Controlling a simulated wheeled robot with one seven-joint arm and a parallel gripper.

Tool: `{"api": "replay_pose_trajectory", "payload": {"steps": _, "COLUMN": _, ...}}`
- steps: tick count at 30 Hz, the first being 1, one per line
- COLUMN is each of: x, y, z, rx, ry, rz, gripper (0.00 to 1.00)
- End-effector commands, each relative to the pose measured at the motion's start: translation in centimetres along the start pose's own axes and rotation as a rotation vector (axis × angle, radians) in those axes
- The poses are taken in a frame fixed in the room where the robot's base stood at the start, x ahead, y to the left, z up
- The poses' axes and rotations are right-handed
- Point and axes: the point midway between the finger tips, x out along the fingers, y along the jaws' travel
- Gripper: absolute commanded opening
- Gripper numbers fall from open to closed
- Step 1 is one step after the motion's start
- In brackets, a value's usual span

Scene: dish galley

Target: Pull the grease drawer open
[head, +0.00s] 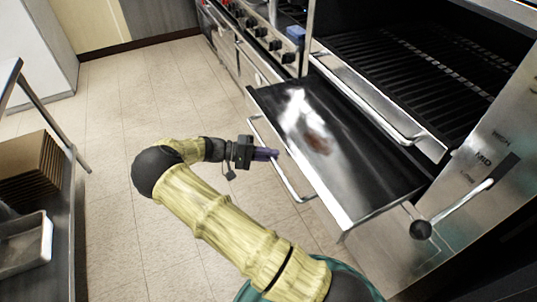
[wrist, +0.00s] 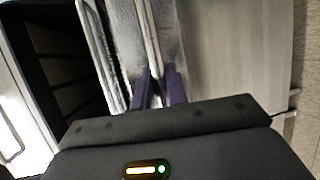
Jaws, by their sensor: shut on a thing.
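The grease drawer (head: 335,185) is a wide, shallow metal tray under the grill, and in the head view it stands pulled well out of the housing. A brown stain lies on its shiny bottom. Its bar handle (head: 292,188) runs along the front. My gripper (head: 275,154) is at the left part of this bar, with its purple fingers shut on it. In the wrist view the fingers (wrist: 160,88) close around the metal bar (wrist: 151,40). The exact contact is small and partly hidden by the fingers.
A grill with dark racks (head: 410,75) is above the drawer, with a lever (head: 455,208) at its right. A stove with knobs (head: 262,35) is behind. A cart (head: 60,240) holding a brown bin and a metal pan stands at left. The tiled floor (head: 130,100) between is clear.

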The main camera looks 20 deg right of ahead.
Motion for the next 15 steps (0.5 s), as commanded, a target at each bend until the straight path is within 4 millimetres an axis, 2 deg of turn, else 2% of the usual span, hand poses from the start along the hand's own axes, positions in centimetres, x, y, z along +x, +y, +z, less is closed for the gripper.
{"api": "replay_pose_trajectory", "payload": {"steps": 4, "x": 0.10, "y": -0.19, "z": 0.14, "rx": -0.002, "ry": -0.005, "rz": -0.001, "gripper": 0.00}}
{"api": "replay_pose_trajectory", "payload": {"steps": 5, "x": 0.10, "y": -0.18, "z": 0.14, "rx": -0.002, "ry": -0.005, "rz": -0.001, "gripper": 0.20}}
{"api": "replay_pose_trajectory", "payload": {"steps": 7, "x": 0.08, "y": -0.16, "z": 0.12, "rx": -0.002, "ry": -0.004, "rz": -0.001, "gripper": 0.34}}
{"api": "replay_pose_trajectory", "payload": {"steps": 15, "x": -0.05, "y": -0.08, "z": 0.06, "rx": -0.001, "ry": 0.000, "rz": 0.000, "gripper": 0.36}}
